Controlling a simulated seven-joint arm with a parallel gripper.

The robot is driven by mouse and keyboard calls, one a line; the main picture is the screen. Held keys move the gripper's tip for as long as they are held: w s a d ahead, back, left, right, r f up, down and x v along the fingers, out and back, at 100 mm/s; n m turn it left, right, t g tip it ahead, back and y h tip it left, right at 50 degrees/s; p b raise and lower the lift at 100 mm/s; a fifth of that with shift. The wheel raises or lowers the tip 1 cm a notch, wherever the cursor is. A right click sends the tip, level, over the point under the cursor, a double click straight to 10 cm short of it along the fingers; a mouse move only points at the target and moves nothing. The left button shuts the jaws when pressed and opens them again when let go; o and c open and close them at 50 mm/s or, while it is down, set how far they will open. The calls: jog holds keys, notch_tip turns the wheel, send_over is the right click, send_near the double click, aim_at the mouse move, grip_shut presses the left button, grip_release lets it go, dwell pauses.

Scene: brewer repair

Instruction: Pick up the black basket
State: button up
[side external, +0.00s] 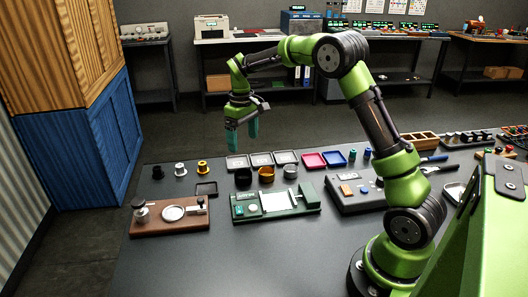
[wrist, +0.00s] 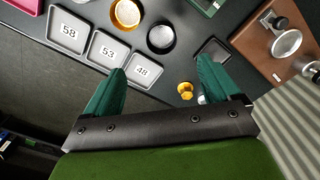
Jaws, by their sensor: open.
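The black basket (side external: 242,177) is a small round dark cup on the table, at the left end of a row of three in the side view. The orange basket (side external: 266,174) and the grey basket (side external: 290,171) stand to its right. My gripper (side external: 242,137) is open and empty, pointing down well above the table. In the wrist view its teal fingers (wrist: 160,68) are spread wide, with the black basket beyond the tips, near their midline.
Number-marked trays (wrist: 107,51) lie behind the baskets. A green fixture (side external: 275,202) stands in front, a brown board (side external: 170,214) to the left. A small dark tray (side external: 206,189) and a yellow-topped knob (side external: 202,167) are left of the black basket.

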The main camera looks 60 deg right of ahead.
send_over(243, 170)
jog(key=s+a, duration=0.2)
notch_tip(243, 170, down, 7)
jog(key=shift+d+f, duration=0.1)
jog(key=shift+w+f, duration=0.2)
jog(key=shift+f, duration=2.5)
jog(key=shift+c, duration=0.3)
jog(key=c, duration=1.1)
jog(key=shift+r, duration=0.15)
